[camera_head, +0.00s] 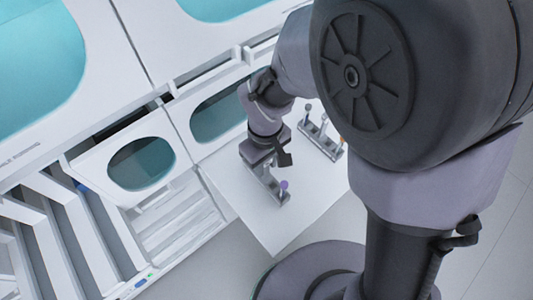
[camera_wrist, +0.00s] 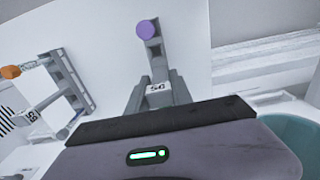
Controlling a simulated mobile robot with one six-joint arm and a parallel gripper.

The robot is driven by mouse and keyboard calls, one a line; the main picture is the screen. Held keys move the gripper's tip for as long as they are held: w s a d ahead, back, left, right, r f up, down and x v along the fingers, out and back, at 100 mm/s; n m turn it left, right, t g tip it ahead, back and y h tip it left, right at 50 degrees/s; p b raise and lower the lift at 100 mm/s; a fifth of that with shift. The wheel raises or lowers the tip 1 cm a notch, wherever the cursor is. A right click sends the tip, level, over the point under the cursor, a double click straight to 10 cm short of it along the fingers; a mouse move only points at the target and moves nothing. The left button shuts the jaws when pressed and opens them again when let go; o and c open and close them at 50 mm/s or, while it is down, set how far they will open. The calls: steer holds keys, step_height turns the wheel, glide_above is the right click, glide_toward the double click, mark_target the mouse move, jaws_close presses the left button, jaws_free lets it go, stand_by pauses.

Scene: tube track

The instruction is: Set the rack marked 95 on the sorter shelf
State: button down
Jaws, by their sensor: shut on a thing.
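My gripper (camera_head: 266,166) is shut on a grey rack (camera_head: 273,188) over the white table. The rack holds a purple-capped tube (camera_head: 284,184) near its outer end. In the wrist view this rack (camera_wrist: 154,60) extends away from my gripper, with the purple cap (camera_wrist: 145,29) at its far end and a small white label (camera_wrist: 158,88). The label's digits look turned and are hard to read. I cannot tell whether the rack touches the table. The sorter shelf cannot be surely told apart among the white units at left.
A second grey rack (camera_head: 326,143) with several tubes stands on the white table (camera_head: 285,225); it shows at left in the wrist view (camera_wrist: 70,78), with an orange cap (camera_wrist: 10,72). White cabinets with teal windows (camera_head: 142,164) line the left. Bare table lies in front.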

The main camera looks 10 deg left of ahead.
steer(key=shift+f, duration=0.25)
steer(key=shift+f+b, duration=0.25)
steer(key=shift+b, duration=0.05)
steer(key=c, duration=1.1)
jaws_free()
steer(key=shift+o, duration=0.2)
step_height(320, 180, up, 18)
steer(key=p, duration=0.8)
steer(key=shift+f, duration=0.25)
